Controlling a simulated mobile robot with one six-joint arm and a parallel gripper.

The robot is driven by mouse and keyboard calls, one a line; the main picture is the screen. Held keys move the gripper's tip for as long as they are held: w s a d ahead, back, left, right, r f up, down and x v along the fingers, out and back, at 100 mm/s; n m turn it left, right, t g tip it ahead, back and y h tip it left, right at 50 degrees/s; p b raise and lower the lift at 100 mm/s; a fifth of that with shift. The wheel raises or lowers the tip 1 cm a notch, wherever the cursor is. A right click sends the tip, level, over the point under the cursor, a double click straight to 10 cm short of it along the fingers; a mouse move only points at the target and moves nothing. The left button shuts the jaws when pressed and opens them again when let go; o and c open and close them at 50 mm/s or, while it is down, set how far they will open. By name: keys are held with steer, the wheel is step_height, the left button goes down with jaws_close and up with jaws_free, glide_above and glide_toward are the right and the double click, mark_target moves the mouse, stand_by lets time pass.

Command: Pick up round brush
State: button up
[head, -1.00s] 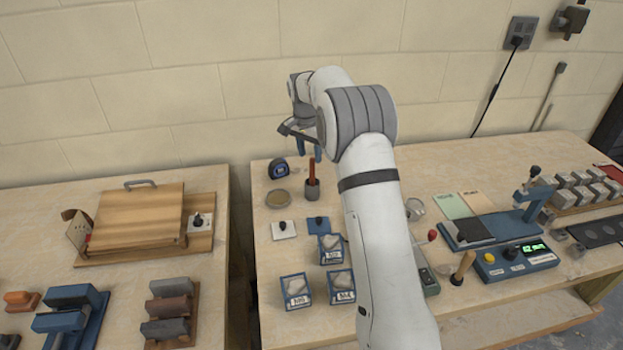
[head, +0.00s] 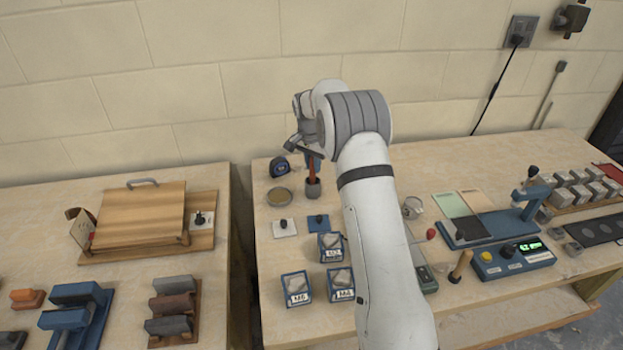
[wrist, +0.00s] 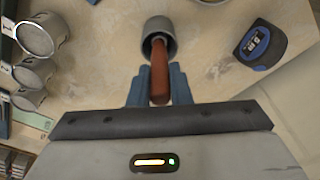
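The round brush stands with its reddish-brown handle (head: 312,167) up in a small grey cup (head: 313,188). In the wrist view the handle (wrist: 159,75) rises from the cup (wrist: 159,31) toward me, and the brush head is hidden inside the cup. My gripper (wrist: 159,85) is at the upper handle, one blue finger on each side. The fingers sit very close to the handle; I cannot tell whether they press on it. In the head view my wrist partly hides the gripper and the handle's top.
A tape measure (head: 279,167) and a shallow round dish (head: 279,197) lie left of the cup. Metal cups (wrist: 36,38) show in the wrist view. The wall is close behind.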

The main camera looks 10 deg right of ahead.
jaws_close()
